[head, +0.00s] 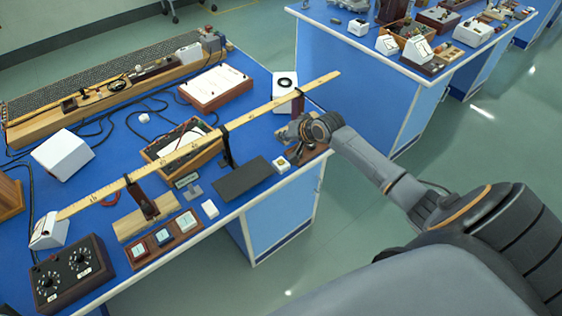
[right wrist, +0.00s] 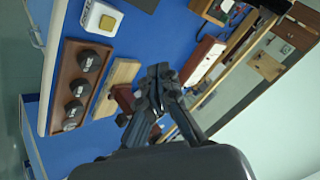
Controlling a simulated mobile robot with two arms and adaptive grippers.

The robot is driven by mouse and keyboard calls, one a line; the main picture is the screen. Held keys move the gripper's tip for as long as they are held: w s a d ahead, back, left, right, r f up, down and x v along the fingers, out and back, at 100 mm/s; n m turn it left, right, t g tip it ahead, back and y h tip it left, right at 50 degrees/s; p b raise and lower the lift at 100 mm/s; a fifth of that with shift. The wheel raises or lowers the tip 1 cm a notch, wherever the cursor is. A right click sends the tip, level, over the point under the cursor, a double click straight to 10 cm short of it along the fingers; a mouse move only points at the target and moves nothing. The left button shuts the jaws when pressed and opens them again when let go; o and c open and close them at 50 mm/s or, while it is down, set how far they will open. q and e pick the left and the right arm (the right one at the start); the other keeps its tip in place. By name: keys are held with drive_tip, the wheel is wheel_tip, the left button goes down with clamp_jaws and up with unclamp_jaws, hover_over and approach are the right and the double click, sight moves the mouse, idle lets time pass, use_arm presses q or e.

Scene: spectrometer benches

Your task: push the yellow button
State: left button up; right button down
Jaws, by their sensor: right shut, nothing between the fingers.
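The yellow button (head: 281,162) sits on top of a small white box on the blue bench, near its front right part, beside a dark flat plate. In the right wrist view the white box with the yellow button (right wrist: 107,22) is near the top left, apart from the fingers. My right gripper (head: 290,132) is above the bench's right end, up and to the right of the button in the head view. In the right wrist view its fingers (right wrist: 157,74) are closed together and empty. My left gripper is not in view.
A dark plate (head: 244,179) lies left of the button box. A long wooden ruler (head: 190,147) on stands crosses the bench behind it. A brown board with several black knobs (right wrist: 79,88) is near the right gripper. A second bench (head: 372,60) stands beyond the aisle.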

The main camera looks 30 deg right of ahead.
drive_tip(key=b, duration=0.7)
hover_over(283, 164)
wheel_tip(283, 164, down, 7)
drive_tip(key=shift+r, duration=0.2)
wheel_tip(283, 164, down, 2)
drive_tip(key=shift+b, duration=0.55)
drive_tip(key=shift+f, duration=0.1)
drive_tip(key=shift+f, duration=0.4)
drive_tip(key=shift+f, duration=0.5)
idle(0.8)
drive_tip(key=shift+r, duration=0.1)
drive_tip(key=shift+r+p, duration=0.8)
drive_tip(key=shift+p, duration=0.1)
drive_tip(key=shift+r, duration=0.1)
